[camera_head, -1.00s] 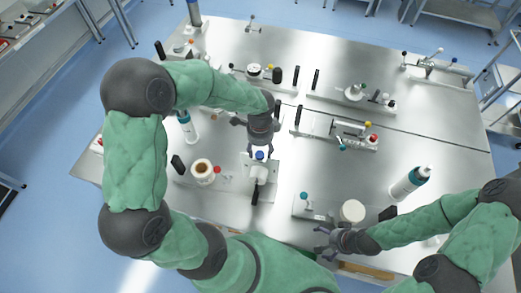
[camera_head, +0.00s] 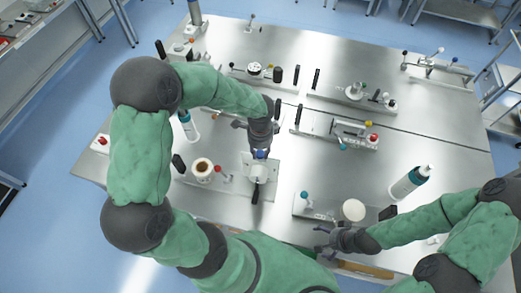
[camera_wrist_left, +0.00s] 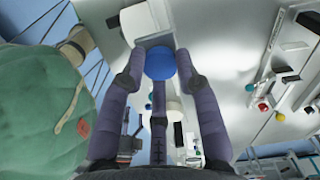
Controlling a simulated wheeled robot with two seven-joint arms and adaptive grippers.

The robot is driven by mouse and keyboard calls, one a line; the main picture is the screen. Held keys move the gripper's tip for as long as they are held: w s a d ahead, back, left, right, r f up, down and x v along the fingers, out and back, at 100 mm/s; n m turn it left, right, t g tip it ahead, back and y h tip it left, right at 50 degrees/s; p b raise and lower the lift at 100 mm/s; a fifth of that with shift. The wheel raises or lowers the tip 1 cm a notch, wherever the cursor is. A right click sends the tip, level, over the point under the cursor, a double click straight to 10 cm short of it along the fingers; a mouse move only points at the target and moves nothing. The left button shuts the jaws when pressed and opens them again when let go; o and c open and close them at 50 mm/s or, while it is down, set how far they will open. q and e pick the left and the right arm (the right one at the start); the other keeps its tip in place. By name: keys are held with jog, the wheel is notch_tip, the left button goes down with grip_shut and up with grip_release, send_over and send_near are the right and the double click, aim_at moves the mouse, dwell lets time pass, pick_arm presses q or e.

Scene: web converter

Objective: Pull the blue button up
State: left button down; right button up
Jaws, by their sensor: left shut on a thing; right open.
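The blue button (camera_wrist_left: 160,63) is a round blue knob between the fingers of my left gripper (camera_wrist_left: 158,75) in the left wrist view. In the head view it is a small blue spot (camera_head: 261,154) on top of a white fixture (camera_head: 257,172) on a grey plate. My left gripper (camera_head: 261,148) reaches down over it and is shut on it; the fingers partly hide it. My right gripper (camera_head: 326,240) is open and empty near the table's front edge, beside a white cylinder (camera_head: 353,210).
A white spool with a brown core (camera_head: 202,168) stands left of the fixture. A white bottle with a teal band (camera_head: 408,182) stands at right. Several fixtures with levers and coloured knobs (camera_head: 358,136) stand behind. Bare metal table (camera_head: 330,175) lies right of the fixture.

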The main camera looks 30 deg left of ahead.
aim_at(261, 154)
pick_arm(q)
jog(key=shift+w+r+p, duration=0.1)
jog(key=shift+r+p, duration=0.25)
jog(key=shift+r, duration=0.6)
jog(key=c, duration=0.9)
grip_release()
notch_tip(261, 154, up, 12)
jog(key=shift+f, duration=0.15)
